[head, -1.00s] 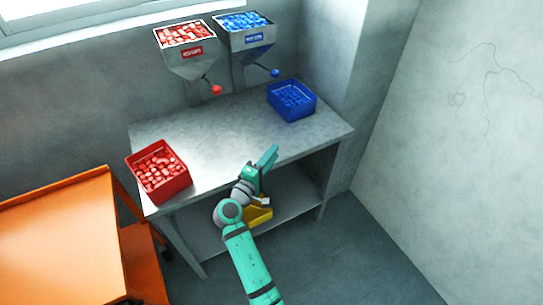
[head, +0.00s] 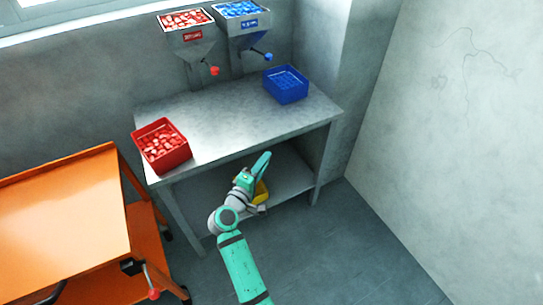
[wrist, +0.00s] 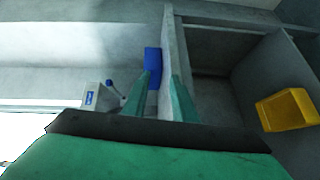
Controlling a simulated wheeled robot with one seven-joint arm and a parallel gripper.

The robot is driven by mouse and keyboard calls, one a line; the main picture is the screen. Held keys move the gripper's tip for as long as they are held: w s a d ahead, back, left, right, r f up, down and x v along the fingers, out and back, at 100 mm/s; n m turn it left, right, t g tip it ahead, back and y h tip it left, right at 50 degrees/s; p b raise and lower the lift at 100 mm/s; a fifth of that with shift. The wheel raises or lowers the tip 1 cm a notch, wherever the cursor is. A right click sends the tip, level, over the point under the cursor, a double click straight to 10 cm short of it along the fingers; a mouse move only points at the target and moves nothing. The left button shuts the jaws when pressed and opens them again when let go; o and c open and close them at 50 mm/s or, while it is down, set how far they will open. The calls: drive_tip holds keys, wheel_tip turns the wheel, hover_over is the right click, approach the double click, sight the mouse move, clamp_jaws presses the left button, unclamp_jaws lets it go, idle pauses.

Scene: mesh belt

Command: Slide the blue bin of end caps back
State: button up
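The blue bin (head: 285,86) of blue end caps sits on the back right of the grey metal table (head: 215,125). In the wrist view the blue bin (wrist: 152,55) shows small, beyond my fingertips. My gripper (head: 262,163) is in front of the table's front edge, well short of the bin and not touching it. In the wrist view my gripper (wrist: 162,76) has its two green fingers apart, with nothing held between them.
A red bin (head: 163,148) of red caps sits at the table's front left. Red (head: 188,32) and blue (head: 242,25) hoppers stand behind the table. A yellow bin (wrist: 287,110) is on the lower shelf. An orange cart (head: 65,210) stands at left. The table's middle is clear.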

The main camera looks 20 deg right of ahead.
drive_tip(key=s+a+f+m+y, duration=0.1)
drive_tip(key=s+a+f+y, duration=0.2)
drive_tip(key=s+a+f, duration=0.3)
drive_tip(key=s+a+f+m+y, duration=0.1)
drive_tip(key=s+a+f+y, duration=0.25)
drive_tip(key=a, duration=0.45)
drive_tip(key=s+a+f+m+y, duration=0.1)
drive_tip(key=s+a+f, duration=0.15)
drive_tip(key=s, duration=0.35)
drive_tip(key=s+a+f+m+y, duration=0.1)
drive_tip(key=s+a+y, duration=0.15)
drive_tip(key=s, duration=0.35)
drive_tip(key=s+r+m+t, duration=0.1)
drive_tip(key=s+m, duration=0.2)
drive_tip(key=s, duration=1.1)
drive_tip(key=s+d+r+m, duration=0.1)
drive_tip(key=s+d+r, duration=0.2)
drive_tip(key=s, duration=0.3)
drive_tip(key=s+d+r+t+y, duration=0.1)
drive_tip(key=s+d+r, duration=0.2)
drive_tip(key=s+r, duration=0.3)
drive_tip(key=shift+s+r+m, duration=0.2)
drive_tip(key=shift+m, duration=0.2)
drive_tip(key=shift+w, duration=0.1)
